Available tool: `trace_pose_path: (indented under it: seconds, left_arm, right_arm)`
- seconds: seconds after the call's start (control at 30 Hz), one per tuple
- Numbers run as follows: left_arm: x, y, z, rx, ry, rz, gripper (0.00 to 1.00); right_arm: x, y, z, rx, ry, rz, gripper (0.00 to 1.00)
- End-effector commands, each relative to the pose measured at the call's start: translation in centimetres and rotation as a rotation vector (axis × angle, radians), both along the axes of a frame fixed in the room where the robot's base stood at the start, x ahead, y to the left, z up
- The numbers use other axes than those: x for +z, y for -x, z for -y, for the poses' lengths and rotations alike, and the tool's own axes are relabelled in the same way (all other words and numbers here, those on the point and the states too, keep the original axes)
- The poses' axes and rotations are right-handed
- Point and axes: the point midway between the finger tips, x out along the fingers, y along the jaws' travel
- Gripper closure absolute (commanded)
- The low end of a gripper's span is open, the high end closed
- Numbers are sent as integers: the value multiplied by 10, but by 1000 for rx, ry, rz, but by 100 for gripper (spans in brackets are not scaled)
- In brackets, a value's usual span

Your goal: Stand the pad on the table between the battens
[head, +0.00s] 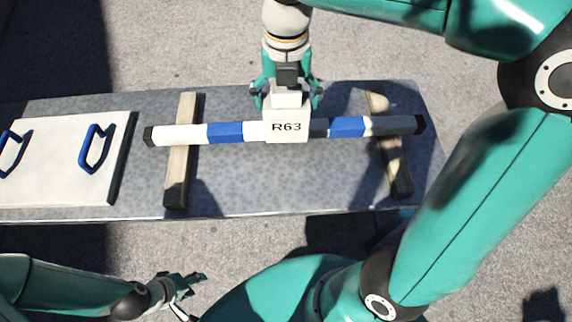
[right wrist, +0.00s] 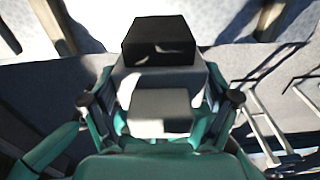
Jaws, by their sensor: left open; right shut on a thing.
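A flat white board (head: 65,165) with two blue handles, which looks like the pad, lies at the left of the table (head: 270,190). Two wooden battens, the left (head: 177,170) and the right (head: 396,165), lie apart to its right. A white block marked R63 (head: 286,131) sits at the middle of a long white, blue and dark bar (head: 180,134), which crosses over both battens. My right gripper (head: 287,95) is shut on this block; the right wrist view shows the block (right wrist: 160,108) between its fingers. I cannot tell whether the bar touches the battens. My left gripper (head: 184,288) is open and empty, off the table's near edge.
The table surface between the battens is bare apart from the block and bar over it. The white board's blue handles (head: 95,148) stick up. My right arm covers the area right of the table. Concrete ground surrounds the table.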

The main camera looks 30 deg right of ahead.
Motion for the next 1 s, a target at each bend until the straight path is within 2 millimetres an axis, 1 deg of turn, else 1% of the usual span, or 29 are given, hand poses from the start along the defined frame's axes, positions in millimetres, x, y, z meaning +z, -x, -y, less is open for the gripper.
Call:
trace_pose_path:
  seconds: [0.07, 0.13, 0.23, 0.37, 0.6, 0.7, 0.83, 1.0]
  left_arm:
    - [0, 0, 0, 0, 0, 0, 56]
    - [-1, 0, 0, 0, 0, -1, 56]
    - [-4, 0, 0, 0, 0, -1, 56]
    - [-7, 0, 0, 0, 0, -1, 56]
    - [-13, 0, 0, 0, 0, 0, 56]
    - [-15, 0, 0, 0, 0, 0, 56]
    - [-16, 0, 0, 0, 0, 0, 56]
    - [-17, 0, 0, 0, 0, 0, 56]
  right_arm:
    - [0, 4, 3, 26, -1, 2, 83]
    - [-6, 6, 5, 36, -1, -1, 83]
    - [-21, 8, 7, 34, -1, -3, 83]
    - [-51, 9, 9, 28, 0, -5, 83]
    - [-109, 9, 10, 24, -1, -4, 83]
    - [-130, 9, 10, 24, -1, -4, 83]
    - [-147, 9, 9, 23, -1, -2, 83]
    - [-156, 8, 10, 22, 0, 1, 83]
